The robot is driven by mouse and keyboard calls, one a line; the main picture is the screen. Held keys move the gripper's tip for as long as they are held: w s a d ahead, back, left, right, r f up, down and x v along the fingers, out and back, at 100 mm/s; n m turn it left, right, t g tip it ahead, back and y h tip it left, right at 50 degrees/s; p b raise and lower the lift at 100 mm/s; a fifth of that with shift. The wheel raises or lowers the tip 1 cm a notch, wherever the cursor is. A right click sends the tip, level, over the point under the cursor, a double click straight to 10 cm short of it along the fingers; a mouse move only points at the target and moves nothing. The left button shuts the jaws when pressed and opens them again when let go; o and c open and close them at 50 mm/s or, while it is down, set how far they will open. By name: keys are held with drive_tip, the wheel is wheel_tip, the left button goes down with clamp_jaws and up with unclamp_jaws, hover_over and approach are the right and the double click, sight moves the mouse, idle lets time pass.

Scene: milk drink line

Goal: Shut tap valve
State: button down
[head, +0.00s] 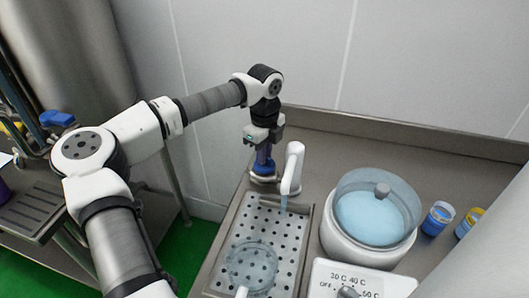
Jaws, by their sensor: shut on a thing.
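The white tap (292,168) stands at the back edge of the perforated drip tray, its spout pointing down. A short light-blue bit (284,203) shows under the spout; I cannot tell if it is liquid or part of the tap. A blue valve part (263,168) sits just left of the tap. My gripper (264,157) points down from above and is shut on the blue valve part; its fingertips are small and partly merged with the part. A clear round vessel (252,266) stands on the tray in front of the tap.
The drip tray (222,270) lies in the steel counter. A white round warmer (340,250) with a clear lid stands right of it, behind a temperature dial panel (385,284). A blue cup (437,219) and a yellow-and-blue cup (468,223) stand further right. A wall closes the back.

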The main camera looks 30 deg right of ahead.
drive_tip(key=shift+f+m+b, duration=0.1)
drive_tip(key=shift+m+b, duration=1.1)
drive_tip(key=shift+m, duration=0.2)
drive_tip(key=m+b, duration=0.1)
drive_tip(key=m, duration=0.2)
drive_tip(key=shift+m+b, duration=0.3)
drive_tip(key=shift+b, duration=0.1)
drive_tip(key=m+b, duration=0.1)
drive_tip(key=m, duration=0.2)
drive_tip(key=shift+m, duration=2)
drive_tip(key=shift+r, duration=0.2)
drive_tip(key=c, duration=1.5)
unclamp_jaws()
drive_tip(key=shift+b, duration=0.3)
drive_tip(key=shift+o, duration=0.2)
drive_tip(key=shift+f, duration=0.1)
